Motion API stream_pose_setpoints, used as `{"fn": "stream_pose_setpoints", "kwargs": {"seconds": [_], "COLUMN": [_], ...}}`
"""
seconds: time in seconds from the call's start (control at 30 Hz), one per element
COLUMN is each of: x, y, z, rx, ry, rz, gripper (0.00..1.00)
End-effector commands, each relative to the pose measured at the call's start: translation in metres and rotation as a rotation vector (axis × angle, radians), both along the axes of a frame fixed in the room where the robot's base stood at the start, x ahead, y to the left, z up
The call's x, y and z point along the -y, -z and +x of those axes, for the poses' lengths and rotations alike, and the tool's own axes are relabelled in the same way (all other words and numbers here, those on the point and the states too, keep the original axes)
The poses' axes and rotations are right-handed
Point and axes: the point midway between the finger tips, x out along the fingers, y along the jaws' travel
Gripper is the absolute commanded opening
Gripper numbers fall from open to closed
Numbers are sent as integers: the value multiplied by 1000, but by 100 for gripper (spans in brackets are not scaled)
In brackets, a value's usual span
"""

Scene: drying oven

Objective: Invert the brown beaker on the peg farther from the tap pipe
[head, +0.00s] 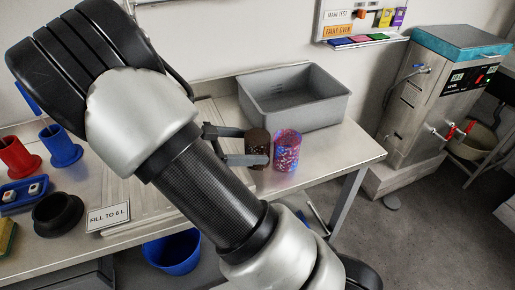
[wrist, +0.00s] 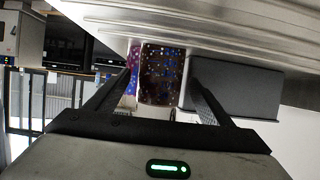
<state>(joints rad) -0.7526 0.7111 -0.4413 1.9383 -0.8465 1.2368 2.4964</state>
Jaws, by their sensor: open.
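The brown beaker (head: 257,143), dark with small coloured specks, stands on the metal bench. My gripper (head: 243,146) is open, with its fingers on either side of the brown beaker; I cannot tell if they touch it. In the wrist view the brown beaker (wrist: 161,75) shows between the open fingers of my gripper (wrist: 162,82), and the bench appears at the top. A pink-and-blue speckled beaker (head: 288,153) stands close by on the right. I cannot make out the pegs or the tap pipe; my arm covers much of the bench.
A grey tub (head: 295,100) stands behind the beakers. Red (head: 16,157) and blue (head: 60,147) flanged cylinders, a black ring (head: 57,213) and a "FILL TO 6 L" sign (head: 108,217) are at left. The bench's right end is clear. A blue bucket (head: 171,252) is below the front edge.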

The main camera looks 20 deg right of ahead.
Motion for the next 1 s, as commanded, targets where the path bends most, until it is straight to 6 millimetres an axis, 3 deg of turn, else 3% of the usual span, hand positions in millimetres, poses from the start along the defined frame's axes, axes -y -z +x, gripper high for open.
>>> {"fn": "stream_pose_setpoints", "kwargs": {"seconds": [0.3,0.6,1.0], "x": [6,6,6], "y": [3,3,-9], "z": [0,0,0], "rx": [0,0,2], "ry": [-1,0,0], "rz": [1,0,0], "gripper": [74,27,27]}}
